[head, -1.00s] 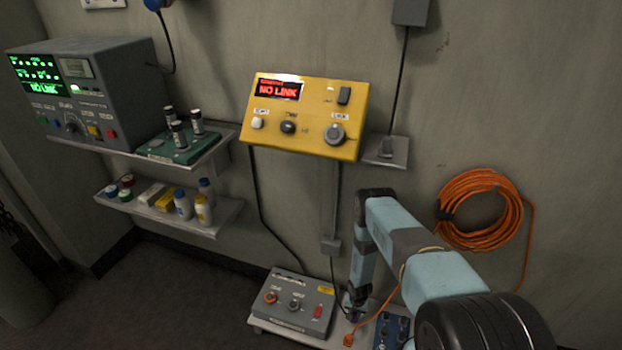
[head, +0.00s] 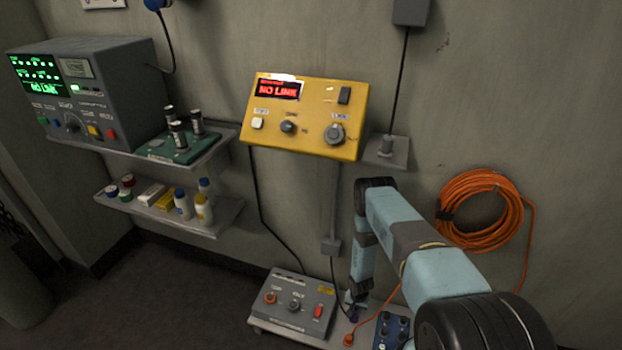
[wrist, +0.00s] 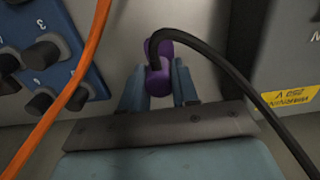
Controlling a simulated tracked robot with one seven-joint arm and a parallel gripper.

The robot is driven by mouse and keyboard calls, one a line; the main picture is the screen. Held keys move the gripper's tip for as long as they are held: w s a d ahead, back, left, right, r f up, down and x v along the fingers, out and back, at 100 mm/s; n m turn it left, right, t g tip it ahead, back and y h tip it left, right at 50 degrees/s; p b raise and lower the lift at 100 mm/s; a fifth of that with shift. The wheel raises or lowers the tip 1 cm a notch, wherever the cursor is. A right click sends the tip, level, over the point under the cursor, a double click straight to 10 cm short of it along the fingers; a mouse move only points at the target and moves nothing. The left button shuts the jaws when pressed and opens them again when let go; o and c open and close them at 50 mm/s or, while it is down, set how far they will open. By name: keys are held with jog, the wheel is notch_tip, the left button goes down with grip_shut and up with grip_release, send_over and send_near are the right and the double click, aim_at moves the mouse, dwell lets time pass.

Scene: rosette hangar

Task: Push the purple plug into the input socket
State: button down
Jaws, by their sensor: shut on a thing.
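The purple plug (wrist: 158,72) stands between the two blue-grey fingers of my gripper (wrist: 158,88) in the wrist view. The gripper is shut on it, and a black cable arcs from the plug to the lower right. In the head view the plug (head: 354,313) is a small dark purple spot at my gripper (head: 354,302), low over the bottom shelf, between the grey box and the blue box. I cannot make out a socket marked input in either view.
The grey box (head: 291,301) stands left of my gripper and the blue knobbed box (head: 391,331) right of it. An orange cable (wrist: 62,95) crosses the wrist view's left side. The yellow panel (head: 306,117) above reads NO LINK. An orange coil (head: 480,213) hangs on the wall.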

jog(key=shift+r, duration=1.05)
jog(key=shift+s, duration=0.1)
